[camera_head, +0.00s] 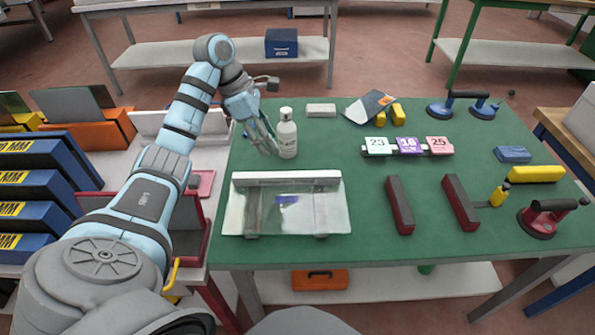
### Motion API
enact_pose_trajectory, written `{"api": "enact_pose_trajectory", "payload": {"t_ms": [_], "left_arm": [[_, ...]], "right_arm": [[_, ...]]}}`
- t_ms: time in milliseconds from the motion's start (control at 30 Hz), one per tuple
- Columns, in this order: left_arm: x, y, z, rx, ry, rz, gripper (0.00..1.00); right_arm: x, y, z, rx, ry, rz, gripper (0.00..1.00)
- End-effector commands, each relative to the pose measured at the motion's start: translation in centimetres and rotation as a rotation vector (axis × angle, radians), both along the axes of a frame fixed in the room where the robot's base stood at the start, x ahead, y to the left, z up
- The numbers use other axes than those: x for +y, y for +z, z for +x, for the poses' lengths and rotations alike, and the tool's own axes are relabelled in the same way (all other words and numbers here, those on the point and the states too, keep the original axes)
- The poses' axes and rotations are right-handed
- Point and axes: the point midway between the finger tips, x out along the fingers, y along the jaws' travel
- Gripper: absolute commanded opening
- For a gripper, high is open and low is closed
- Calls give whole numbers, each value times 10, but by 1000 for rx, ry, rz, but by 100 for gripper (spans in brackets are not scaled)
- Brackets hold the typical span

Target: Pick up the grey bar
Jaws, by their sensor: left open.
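A small light grey bar (321,110) lies flat at the back of the green table (330,150), right of a white bottle (287,136). Two longer bars with dark grey tops and red sides lie near the front, the left one (400,206) and the right one (461,203). My left gripper (268,148) is open over the back left of the table, just left of the bottle. Whether it touches the bottle I cannot tell. It is apart from all the bars. My right gripper is not in view.
A clear glass-like tray (240,212) lies at the front left. Number cards (408,147) stand mid-table. Suction lifters (545,217), yellow blocks (536,174) and a blue block (513,154) are to the right. Blue racks (30,190) stand left. Green surface is clear between cards and tray.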

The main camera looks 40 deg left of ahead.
Motion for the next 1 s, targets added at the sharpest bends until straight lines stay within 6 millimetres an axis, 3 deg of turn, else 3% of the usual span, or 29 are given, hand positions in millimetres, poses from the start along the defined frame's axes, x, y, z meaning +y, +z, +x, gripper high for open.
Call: {"api": "enact_pose_trajectory", "payload": {"t_ms": [33,100,267,533,800,833,1000], "left_arm": [[-4,-20,1,3,0,-1,42],[-9,-38,5,5,1,-1,42],[-19,-65,15,4,2,-1,42],[-33,-108,25,4,-1,-3,42],[-36,-119,29,1,-3,0,42],[-36,-119,29,1,-3,0,40],[-36,-118,29,2,-2,0,13]], "right_arm": [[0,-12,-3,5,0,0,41],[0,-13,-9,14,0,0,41],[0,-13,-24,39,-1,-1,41],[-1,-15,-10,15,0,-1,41],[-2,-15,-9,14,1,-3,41],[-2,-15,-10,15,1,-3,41],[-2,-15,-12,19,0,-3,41]]}}
